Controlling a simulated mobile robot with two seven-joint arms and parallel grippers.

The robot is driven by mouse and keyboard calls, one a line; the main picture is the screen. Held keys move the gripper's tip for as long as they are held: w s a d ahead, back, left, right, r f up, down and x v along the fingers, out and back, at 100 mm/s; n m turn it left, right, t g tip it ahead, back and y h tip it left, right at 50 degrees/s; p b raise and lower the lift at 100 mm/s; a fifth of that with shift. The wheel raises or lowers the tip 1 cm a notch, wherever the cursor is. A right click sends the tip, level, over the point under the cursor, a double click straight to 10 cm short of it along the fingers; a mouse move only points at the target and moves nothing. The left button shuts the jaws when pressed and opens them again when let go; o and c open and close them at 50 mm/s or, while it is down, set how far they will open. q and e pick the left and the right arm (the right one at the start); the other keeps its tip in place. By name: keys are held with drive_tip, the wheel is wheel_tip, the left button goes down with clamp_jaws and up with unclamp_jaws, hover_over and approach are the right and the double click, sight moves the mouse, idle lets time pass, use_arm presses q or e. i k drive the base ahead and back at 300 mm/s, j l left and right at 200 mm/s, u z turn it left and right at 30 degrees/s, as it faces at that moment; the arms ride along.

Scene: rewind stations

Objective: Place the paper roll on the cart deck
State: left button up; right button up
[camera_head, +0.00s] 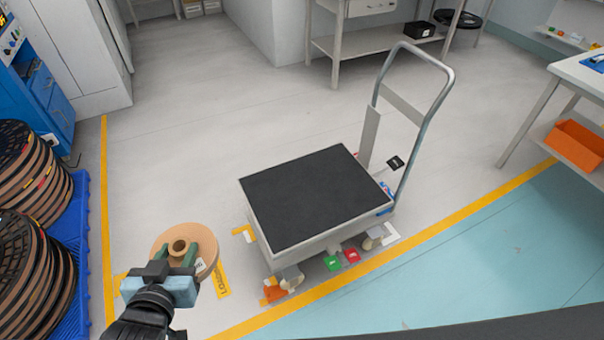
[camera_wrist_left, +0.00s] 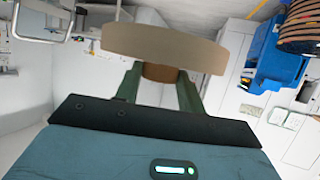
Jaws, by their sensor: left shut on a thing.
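The paper roll (camera_head: 206,241) is a tan disc with a small core standing up at its centre. My left gripper (camera_head: 180,254) is shut on this core, at the lower left of the head view. In the left wrist view the roll (camera_wrist_left: 165,48) shows edge-on, just beyond the green fingers (camera_wrist_left: 158,85), which sit on either side of the core. The cart deck (camera_head: 312,192) is a black mat on a grey cart to the right of the roll. The deck is empty. The roll is apart from the cart. My right gripper is not in view.
The cart's tall handle (camera_head: 440,90) rises at its right rear. Small coloured items (camera_head: 334,262) show along the cart's lower front edge. Reels (camera_head: 30,170) stand on a blue pallet (camera_head: 75,255) at the left. An orange bin (camera_head: 575,146) is at the right.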

sight(282, 201)
drive_tip(key=i+j+z, duration=0.2)
drive_tip(key=i, duration=0.25)
drive_tip(key=i+z, duration=0.15)
drive_tip(key=i, duration=0.3)
